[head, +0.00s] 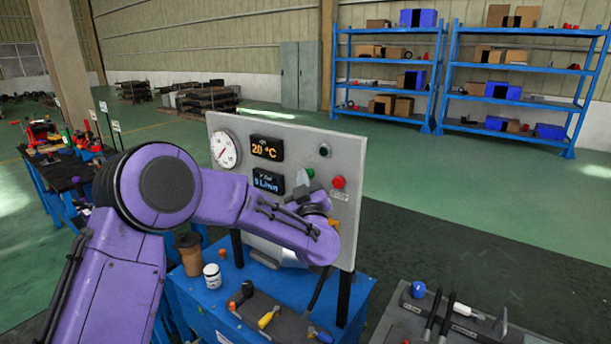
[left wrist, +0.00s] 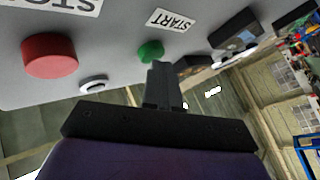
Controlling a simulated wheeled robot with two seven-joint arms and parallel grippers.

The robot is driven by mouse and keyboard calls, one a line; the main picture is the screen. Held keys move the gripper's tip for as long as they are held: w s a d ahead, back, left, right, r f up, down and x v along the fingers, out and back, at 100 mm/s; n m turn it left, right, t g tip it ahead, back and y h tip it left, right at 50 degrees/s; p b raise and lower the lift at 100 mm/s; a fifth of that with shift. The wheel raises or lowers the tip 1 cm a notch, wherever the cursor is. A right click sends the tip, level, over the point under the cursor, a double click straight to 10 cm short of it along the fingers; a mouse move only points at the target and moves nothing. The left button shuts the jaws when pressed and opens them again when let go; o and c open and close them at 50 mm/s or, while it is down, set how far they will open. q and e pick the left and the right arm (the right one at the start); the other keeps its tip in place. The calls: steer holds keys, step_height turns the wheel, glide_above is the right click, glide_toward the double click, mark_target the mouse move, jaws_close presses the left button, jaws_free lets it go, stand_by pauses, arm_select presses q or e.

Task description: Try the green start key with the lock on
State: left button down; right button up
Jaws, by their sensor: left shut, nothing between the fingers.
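The green start key (head: 311,173) sits on the upright grey panel (head: 345,165), left of the red stop button (head: 338,182). In the left wrist view the green start key (left wrist: 151,51) is beside its START label, and the red stop button (left wrist: 50,55) is at the left. My left gripper (head: 301,190) is shut and empty, held in front of the panel. In the left wrist view its fingertips (left wrist: 160,68) overlap the lower edge of the green key; I cannot tell whether they touch it. No lock is clearly visible; my arm hides the lower panel. My right gripper is not in view.
A dial gauge (head: 224,149) and displays reading 20 °C (head: 267,148) and 0 L/min (head: 268,181) are on the panel. A small round fitting (head: 324,150) is above the buttons. A tool board (head: 400,325) stands right.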

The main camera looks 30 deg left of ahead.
arm_select(q)
steer(key=shift+s, duration=0.9)
steer(key=s, duration=0.5)
steer(key=shift+a, duration=0.25)
stand_by(0.4)
